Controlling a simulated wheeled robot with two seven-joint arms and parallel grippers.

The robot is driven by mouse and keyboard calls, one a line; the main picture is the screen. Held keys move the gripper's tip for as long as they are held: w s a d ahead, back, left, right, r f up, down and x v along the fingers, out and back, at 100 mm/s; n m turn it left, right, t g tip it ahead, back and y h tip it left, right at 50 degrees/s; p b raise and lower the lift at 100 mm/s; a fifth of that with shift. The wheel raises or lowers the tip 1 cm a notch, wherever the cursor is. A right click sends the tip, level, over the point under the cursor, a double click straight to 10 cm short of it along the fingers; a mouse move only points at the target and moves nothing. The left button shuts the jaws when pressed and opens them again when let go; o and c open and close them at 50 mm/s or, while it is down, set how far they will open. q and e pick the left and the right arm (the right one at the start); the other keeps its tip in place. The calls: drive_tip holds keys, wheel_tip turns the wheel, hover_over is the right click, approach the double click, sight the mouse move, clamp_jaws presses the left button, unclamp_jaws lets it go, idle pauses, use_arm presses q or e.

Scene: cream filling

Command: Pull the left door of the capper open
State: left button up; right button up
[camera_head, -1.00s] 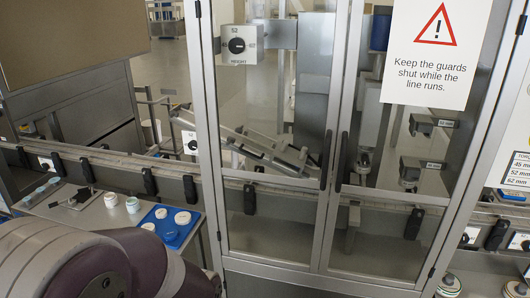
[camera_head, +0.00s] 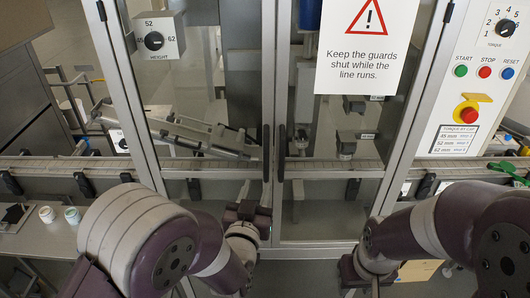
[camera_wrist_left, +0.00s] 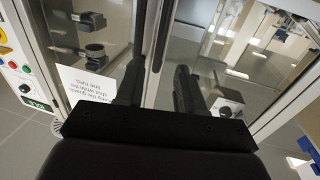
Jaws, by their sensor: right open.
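The capper's left door (camera_head: 128,100) is a glass panel in a grey metal frame. It looks shut, its edge meeting the right door (camera_head: 400,110) at the middle. The left door's dark upright handle (camera_head: 266,152) stands beside the right door's handle (camera_head: 281,152). My left gripper (camera_head: 250,211) is just below the left handle in the head view. In the left wrist view its two fingers (camera_wrist_left: 158,88) are apart, with the handle (camera_wrist_left: 164,35) ahead between them; contact cannot be told. My right gripper (camera_head: 354,272) is low in front of the right door, open.
A warning sign (camera_head: 368,45) hangs on the right door. A control panel (camera_head: 485,80) with buttons and a red emergency stop is at the right. A side table (camera_head: 50,238) with small jars stands at the left.

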sight(266, 161)
use_arm(q)
drive_tip(key=w+p, duration=0.1)
drive_tip(key=w, duration=0.2)
drive_tip(key=w+d+p, duration=0.1)
drive_tip(key=w, duration=0.3)
drive_tip(key=w+p, duration=0.1)
drive_tip(key=w, duration=0.2)
drive_tip(key=shift+w+d+f, duration=0.1)
drive_tip(key=shift+w+d, duration=0.2)
drive_tip(key=shift+d, duration=0.05)
drive_tip(key=shift+w+d+p, duration=0.2)
drive_tip(key=shift+w+p, duration=0.3)
drive_tip(key=shift+w, duration=0.2)
drive_tip(key=shift+w+f, duration=0.1)
clamp_jaws()
